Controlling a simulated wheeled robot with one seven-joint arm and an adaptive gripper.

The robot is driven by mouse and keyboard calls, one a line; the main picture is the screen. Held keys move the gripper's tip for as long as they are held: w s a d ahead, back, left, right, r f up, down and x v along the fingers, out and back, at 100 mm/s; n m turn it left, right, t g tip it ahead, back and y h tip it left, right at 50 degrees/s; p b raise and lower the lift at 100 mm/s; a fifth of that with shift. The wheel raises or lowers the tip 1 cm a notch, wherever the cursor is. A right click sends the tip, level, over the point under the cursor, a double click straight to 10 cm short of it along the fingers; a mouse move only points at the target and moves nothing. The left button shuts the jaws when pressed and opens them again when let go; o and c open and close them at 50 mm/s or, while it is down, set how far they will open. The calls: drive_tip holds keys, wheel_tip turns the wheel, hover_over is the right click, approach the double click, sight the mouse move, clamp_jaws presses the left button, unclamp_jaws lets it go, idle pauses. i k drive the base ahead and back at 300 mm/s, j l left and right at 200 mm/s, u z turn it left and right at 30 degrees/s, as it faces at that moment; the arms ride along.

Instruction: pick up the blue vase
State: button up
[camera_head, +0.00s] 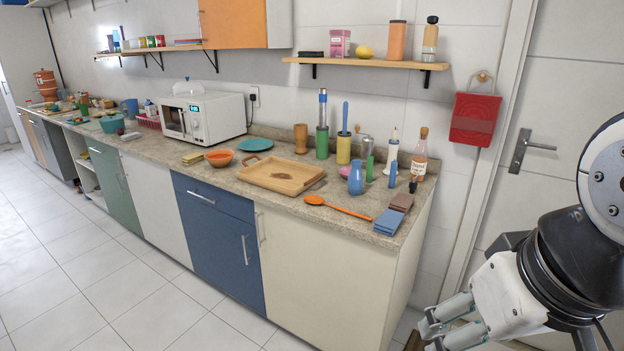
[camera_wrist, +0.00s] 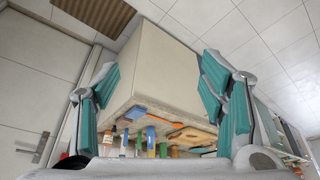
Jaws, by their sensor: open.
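The blue vase (camera_head: 356,178) stands upright on the counter (camera_head: 259,157) near its right end, in the head view. It is between the wooden tray and a green-handled tool. In the wrist view a small blue shape (camera_wrist: 151,138) among the counter items looks like the vase. My gripper (camera_head: 432,329) is low at the right of the head view, out in front of the counter's right end and well apart from the vase. In the wrist view its two teal-padded fingers (camera_wrist: 158,84) are spread wide with nothing between them.
Near the vase are an orange spoon (camera_head: 337,206), blue cloths (camera_head: 387,221), a bottle (camera_head: 419,157), a white bottle (camera_head: 392,151) and a wooden tray (camera_head: 257,186). A shelf (camera_head: 365,64) hangs above. A door (camera_head: 555,109) is at the right. Clear floor lies before the cabinets.

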sight(355, 181)
drive_tip(key=i+j+z, duration=0.45)
drive_tip(key=i, duration=0.5)
drive_tip(key=i+j+z, duration=0.4)
drive_tip(key=i+j, duration=0.45)
drive_tip(key=j, duration=0.1)
